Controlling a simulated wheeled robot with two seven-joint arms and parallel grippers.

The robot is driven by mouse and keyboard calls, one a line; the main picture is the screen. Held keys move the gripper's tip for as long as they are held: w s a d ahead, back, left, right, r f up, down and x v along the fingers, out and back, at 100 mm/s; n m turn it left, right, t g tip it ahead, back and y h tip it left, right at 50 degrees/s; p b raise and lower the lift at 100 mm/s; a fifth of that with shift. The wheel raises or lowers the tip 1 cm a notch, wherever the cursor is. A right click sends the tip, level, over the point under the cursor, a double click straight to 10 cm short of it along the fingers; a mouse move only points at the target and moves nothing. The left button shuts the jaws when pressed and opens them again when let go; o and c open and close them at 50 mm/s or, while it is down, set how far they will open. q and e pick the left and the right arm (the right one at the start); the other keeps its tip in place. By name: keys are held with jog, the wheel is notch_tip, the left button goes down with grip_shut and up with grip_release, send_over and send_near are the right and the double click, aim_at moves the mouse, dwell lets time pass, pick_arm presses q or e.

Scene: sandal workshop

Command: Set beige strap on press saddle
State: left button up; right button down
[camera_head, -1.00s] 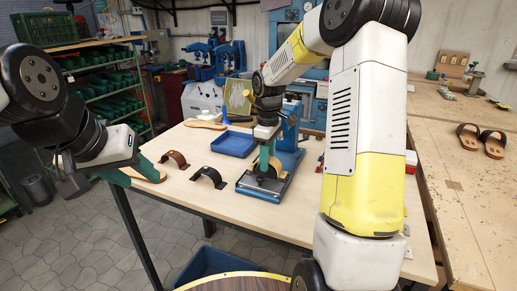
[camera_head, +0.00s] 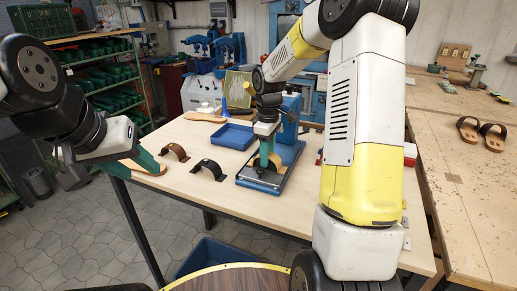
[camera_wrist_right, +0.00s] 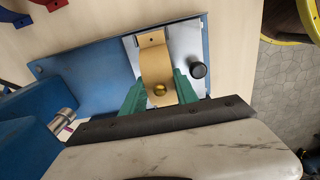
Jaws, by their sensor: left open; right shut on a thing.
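The beige strap (camera_wrist_right: 153,58) is a curved band with a brass-coloured stud, over the pale metal plate (camera_wrist_right: 184,42) of the blue press (camera_wrist_right: 85,72). The green fingers of my right gripper (camera_wrist_right: 160,93) are shut on it, one on each side. In the head view the strap is mostly hidden behind my right gripper (camera_head: 265,158), low over the press base (camera_head: 286,182). I cannot tell whether the strap touches the saddle, which is hidden under it.
A brown strap (camera_head: 175,151) and a black strap (camera_head: 208,169) stand on the table left of the press. A blue tray (camera_head: 232,137) lies behind them. A black knob (camera_wrist_right: 198,70) rises beside the strap. The table front is clear.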

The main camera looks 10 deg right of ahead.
jog(key=shift+f, duration=0.1)
jog(key=shift+c, duration=2.3)
grip_release()
jog(key=shift+r, duration=3.5)
